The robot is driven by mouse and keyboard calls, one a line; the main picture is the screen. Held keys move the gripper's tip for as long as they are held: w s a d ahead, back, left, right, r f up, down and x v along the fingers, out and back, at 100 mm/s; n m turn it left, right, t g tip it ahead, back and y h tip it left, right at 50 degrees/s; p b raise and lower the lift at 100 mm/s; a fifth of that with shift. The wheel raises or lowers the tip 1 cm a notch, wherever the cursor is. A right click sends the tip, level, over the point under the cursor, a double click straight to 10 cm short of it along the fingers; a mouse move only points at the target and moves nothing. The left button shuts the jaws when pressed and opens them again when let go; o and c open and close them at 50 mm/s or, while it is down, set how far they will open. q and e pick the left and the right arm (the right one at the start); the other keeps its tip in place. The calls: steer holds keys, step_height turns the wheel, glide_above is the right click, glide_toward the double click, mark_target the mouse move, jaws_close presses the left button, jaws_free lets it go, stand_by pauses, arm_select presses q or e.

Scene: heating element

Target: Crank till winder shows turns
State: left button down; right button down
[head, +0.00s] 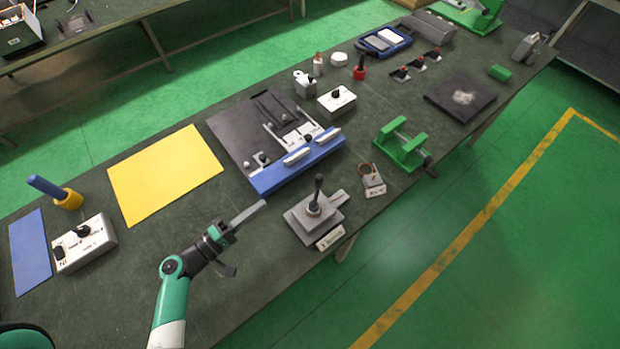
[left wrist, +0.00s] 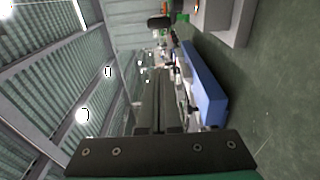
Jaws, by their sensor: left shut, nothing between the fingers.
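The winder (head: 402,147) appears to be the green frame with a bar across it, on the right part of the table in the head view. A dark crank handle (head: 430,167) sits at its near right end. I cannot make out a turns display on it. My left gripper (head: 262,205) is shut and empty above the table's near side. It is well to the left of the winder, apart from it. Its closed fingers (left wrist: 158,105) show in the left wrist view. My right gripper is not in view.
Between gripper and winder stand a grey block with an upright lever (head: 316,210) and a small block with a copper-coloured ring (head: 371,181). A blue-fronted fixture (head: 290,172) lies beyond the gripper. A yellow sheet (head: 165,173) lies left.

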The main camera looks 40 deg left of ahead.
arm_select(q)
glide_toward(317, 190)
steer(key=w+a+r, duration=0.3)
steer(key=w+a, duration=0.2)
steer(key=w+d, duration=0.2)
steer(key=shift+d+f, duration=0.25)
steer(key=shift+d, duration=0.1)
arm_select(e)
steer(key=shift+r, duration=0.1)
